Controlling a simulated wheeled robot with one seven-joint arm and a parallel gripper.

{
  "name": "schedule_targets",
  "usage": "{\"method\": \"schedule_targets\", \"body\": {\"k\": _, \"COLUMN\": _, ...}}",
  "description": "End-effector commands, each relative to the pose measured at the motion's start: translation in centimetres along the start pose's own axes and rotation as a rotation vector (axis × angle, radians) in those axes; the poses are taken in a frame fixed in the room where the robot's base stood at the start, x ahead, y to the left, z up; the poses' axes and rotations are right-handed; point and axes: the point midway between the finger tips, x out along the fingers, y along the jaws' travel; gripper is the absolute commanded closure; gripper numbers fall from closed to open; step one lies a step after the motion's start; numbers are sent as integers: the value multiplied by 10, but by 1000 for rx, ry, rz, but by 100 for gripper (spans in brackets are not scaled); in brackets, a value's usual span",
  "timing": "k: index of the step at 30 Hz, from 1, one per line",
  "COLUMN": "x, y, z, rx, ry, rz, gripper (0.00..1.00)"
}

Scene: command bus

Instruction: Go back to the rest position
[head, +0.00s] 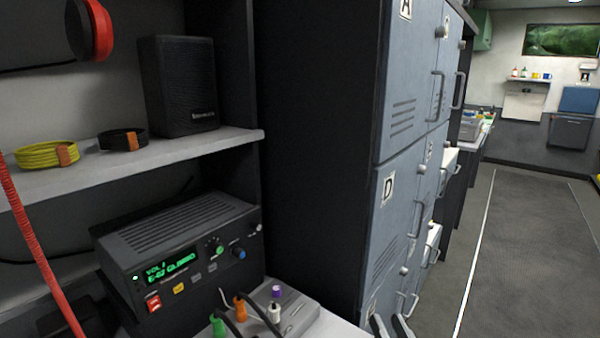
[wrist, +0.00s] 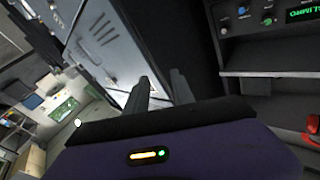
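My gripper shows at the bottom edge of the head view (head: 389,323), where only its two fingertips stick up, in front of the grey-blue lockers (head: 405,105). The wrist view shows both dark fingers (wrist: 160,82) standing apart with nothing between them, so it is open and empty. The fingers touch nothing that I can make out. The rest of my arm is out of the head view.
On the left, a shelf (head: 170,157) holds a black speaker (head: 180,85) and cable coils. Below are a radio (head: 180,250) with a lit green display and several coloured plugs. An open aisle floor (head: 520,250) runs back on the right. Locker handles (head: 460,90) stick out into it.

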Motion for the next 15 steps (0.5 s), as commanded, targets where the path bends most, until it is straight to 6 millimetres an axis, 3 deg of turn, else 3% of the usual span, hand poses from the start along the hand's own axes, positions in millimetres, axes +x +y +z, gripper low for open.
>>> {"method": "schedule_targets", "body": {"k": 1, "x": -22, "y": 4, "z": 4, "rx": -8, "ry": 0, "rz": 27, "gripper": 70}}
{"method": "schedule_targets", "body": {"k": 7, "x": -100, "y": 15, "z": 7, "rx": -57, "ry": 25, "rz": 109, "gripper": 70}}
{"method": "schedule_targets", "body": {"k": 15, "x": -201, "y": 11, "z": -2, "rx": -140, "ry": 3, "rz": 166, "gripper": 70}}
